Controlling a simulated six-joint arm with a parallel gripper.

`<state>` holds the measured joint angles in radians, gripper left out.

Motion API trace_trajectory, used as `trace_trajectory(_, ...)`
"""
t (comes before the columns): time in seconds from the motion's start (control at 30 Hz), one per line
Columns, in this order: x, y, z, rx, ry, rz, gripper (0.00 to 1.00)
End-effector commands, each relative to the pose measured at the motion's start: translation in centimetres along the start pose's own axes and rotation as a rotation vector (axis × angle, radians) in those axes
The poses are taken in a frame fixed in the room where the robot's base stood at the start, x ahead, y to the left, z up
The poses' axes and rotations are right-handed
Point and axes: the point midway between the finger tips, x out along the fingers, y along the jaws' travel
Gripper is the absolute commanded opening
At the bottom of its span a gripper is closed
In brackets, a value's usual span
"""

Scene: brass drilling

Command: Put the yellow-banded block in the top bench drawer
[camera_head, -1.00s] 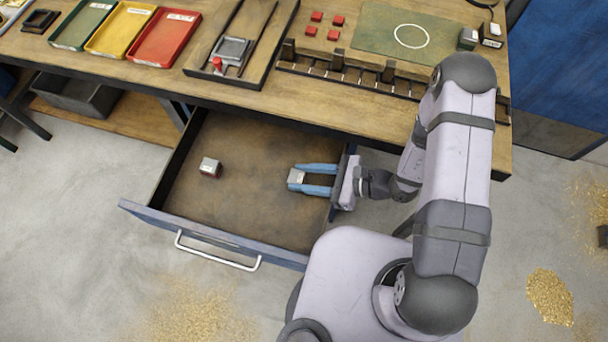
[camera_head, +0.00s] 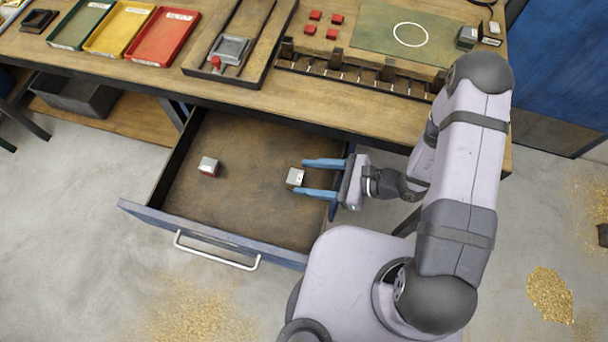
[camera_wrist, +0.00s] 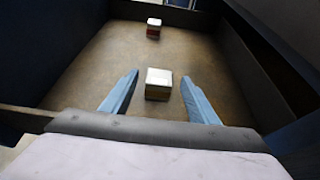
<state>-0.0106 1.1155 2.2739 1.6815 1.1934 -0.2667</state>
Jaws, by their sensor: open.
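The bench drawer (camera_head: 238,205) is pulled open. A pale-topped block (camera_head: 295,177) rests on its floor near the right side; its band colour is too small to tell in the head view and looks dark in the wrist view (camera_wrist: 158,84). My gripper (camera_head: 301,177) reaches over the drawer's right side, open, with its blue fingers apart on either side of this block. In the wrist view the block stands between the fingertips (camera_wrist: 159,76), with clear gaps on both sides. I cannot make out a yellow band on any block.
A second block with a red side (camera_head: 209,166) sits farther left in the drawer. The drawer's front has a metal handle (camera_head: 215,255). On the bench top (camera_head: 160,80) are a red tray (camera_head: 165,37), a yellow tray (camera_head: 119,29) and small red pieces (camera_head: 333,34).

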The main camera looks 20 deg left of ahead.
Motion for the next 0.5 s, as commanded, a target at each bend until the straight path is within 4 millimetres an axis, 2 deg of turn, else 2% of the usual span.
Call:
trace_trajectory(0.3, -4.0, -0.1, -0.1, 0.001, 0.000, -0.005, 0.54)
trace_trajectory(0.5, -5.4, 0.0, 0.0, 0.001, 0.000, -0.002, 0.54)
